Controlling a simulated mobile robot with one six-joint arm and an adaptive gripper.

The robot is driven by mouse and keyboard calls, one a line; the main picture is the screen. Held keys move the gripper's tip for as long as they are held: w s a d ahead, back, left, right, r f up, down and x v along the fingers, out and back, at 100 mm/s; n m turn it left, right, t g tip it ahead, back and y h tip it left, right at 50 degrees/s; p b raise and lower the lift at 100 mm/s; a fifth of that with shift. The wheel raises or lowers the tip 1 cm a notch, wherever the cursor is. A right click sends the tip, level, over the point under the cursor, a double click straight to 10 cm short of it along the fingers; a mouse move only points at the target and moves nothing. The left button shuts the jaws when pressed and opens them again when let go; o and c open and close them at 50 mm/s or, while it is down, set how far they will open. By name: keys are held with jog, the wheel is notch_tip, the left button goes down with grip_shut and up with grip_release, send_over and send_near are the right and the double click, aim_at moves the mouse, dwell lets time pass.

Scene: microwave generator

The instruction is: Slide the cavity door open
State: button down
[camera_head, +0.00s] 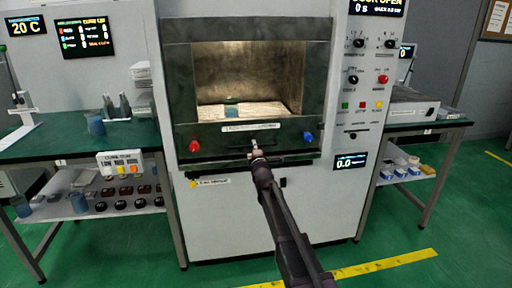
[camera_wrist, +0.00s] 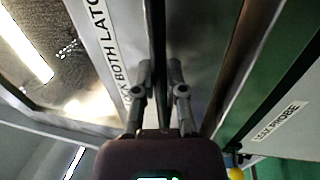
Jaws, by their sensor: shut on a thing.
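The cavity door (camera_head: 225,140) is a dark framed panel with a large window on the front of the pale cabinet. A red latch knob (camera_head: 194,146) and a blue latch knob (camera_head: 308,137) sit on its lower band. My gripper (camera_head: 256,152) is at the middle of the door's lower edge. In the wrist view my gripper's fingers (camera_wrist: 158,75) are shut on the narrow door handle (camera_wrist: 156,35), mostly hidden between them. The latch label (camera_wrist: 104,40) lies beside the fingers. A small blue-green beaker (camera_head: 231,110) shows inside the lit cavity.
The display (camera_head: 378,6) above the controls reads "DOOR OPEN", partly cut off. A control panel (camera_head: 365,75) is right of the cavity. Green-topped benches stand left (camera_head: 80,137) and right (camera_head: 425,127). A yellow line (camera_head: 385,264) crosses the clear green floor.

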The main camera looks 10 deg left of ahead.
aim_at(251, 17)
notch_tip(251, 17, up, 47)
jog(key=p, duration=4.6)
jog(key=shift+a+r+p, duration=0.15)
jog(key=shift+r+p, duration=0.05)
jog(key=shift+p, duration=0.2)
jog(key=c, duration=0.7)
grip_release()
jog(key=shift+a+f, duration=0.1)
